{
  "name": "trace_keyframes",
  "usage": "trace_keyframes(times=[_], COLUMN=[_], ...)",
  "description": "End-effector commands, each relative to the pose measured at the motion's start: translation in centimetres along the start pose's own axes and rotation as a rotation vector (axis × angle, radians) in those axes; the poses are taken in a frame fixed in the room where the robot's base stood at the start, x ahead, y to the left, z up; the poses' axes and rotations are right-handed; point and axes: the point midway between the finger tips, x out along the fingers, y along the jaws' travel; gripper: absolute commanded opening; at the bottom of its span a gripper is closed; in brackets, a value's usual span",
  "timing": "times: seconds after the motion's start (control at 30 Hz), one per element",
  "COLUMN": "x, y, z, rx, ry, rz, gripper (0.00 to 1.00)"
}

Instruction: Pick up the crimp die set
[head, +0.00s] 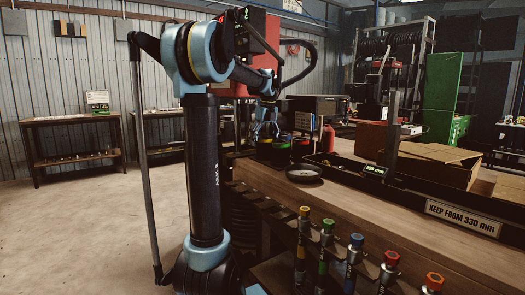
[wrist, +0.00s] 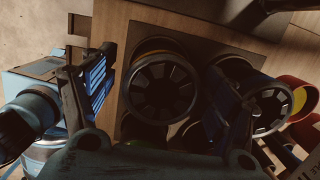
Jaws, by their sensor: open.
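Several round crimp die sets with coloured bands stand at the bench's far end in the head view, one of them a dark die set (head: 265,151). In the wrist view one segmented die set (wrist: 162,88) with a yellowish band lies between my fingers. A second die set (wrist: 270,104) is to its right, partly behind the right finger. My gripper (wrist: 160,100) is open, with a finger on each side of the first die set; I cannot tell whether they touch it. In the head view my gripper (head: 266,128) is just above the die sets.
A red and yellow ringed round piece (wrist: 300,98) is at the right edge of the wrist view. A dark round dish (head: 304,176) lies on the wooden bench (head: 345,205). An open cardboard box (head: 432,165) stands farther right. Several colour-capped fittings line the bench front.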

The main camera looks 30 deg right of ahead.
Motion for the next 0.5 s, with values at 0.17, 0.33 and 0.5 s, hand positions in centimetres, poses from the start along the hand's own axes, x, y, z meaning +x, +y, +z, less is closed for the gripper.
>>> trace_keyframes(times=[0.17,0.33,0.5], x=[2.3,3.1,3.1], y=[-0.3,-0.2,-0.2], z=[-0.1,-0.1,-0.1], rx=[0.001,0.001,0.001], ry=[0.000,0.001,0.001], rz=[0.000,0.000,0.000], gripper=[0.79,0.79,0.79])
